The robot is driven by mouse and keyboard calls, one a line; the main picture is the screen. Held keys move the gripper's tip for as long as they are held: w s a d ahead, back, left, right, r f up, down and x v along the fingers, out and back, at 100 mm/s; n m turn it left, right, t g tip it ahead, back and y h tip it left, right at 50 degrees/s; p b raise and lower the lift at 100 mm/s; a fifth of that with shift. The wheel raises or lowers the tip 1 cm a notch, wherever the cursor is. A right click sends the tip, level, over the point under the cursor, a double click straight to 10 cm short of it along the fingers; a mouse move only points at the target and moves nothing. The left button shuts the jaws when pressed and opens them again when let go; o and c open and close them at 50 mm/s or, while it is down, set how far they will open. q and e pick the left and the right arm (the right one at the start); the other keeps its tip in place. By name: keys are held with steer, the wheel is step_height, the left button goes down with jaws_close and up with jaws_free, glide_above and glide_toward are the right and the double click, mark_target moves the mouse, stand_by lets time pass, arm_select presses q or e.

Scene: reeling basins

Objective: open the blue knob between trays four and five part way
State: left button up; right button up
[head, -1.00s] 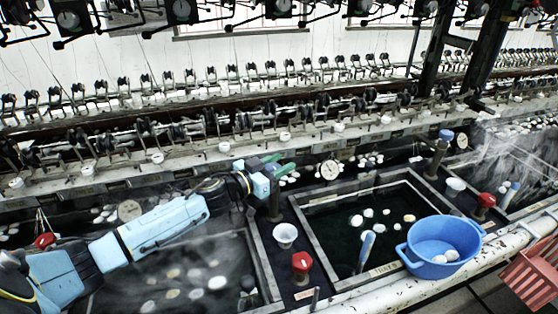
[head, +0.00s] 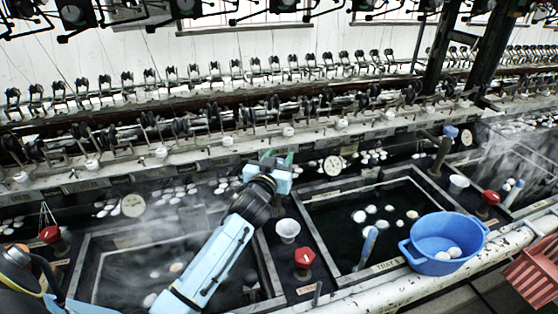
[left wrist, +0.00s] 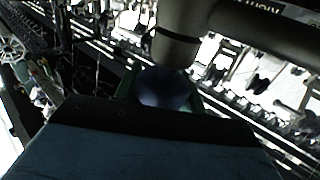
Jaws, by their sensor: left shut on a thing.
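My left gripper (head: 276,160) is at the head of the post between the steaming tray (head: 85,270) on the left and the tray labelled tray 5 (head: 385,266). In the left wrist view a dark blue round knob (left wrist: 165,88) sits between the green fingers, which are shut on it. In the head view my gripper and wrist hide this knob and its post. Another blue knob (head: 450,132) stands on a post to the right of tray 5. My right gripper is not in view.
A white cup (head: 288,230) and a red knob (head: 304,257) stand on the divider in front of my wrist. A blue basin (head: 443,240) with white cocoons rests at the front right of tray 5. Reeling machinery runs along the back.

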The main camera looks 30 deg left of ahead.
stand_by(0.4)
arm_select(q)
steer(key=o, duration=1)
steer(key=shift+c, duration=0.2)
steer(key=v, duration=1.3)
steer(key=shift+s, duration=0.15)
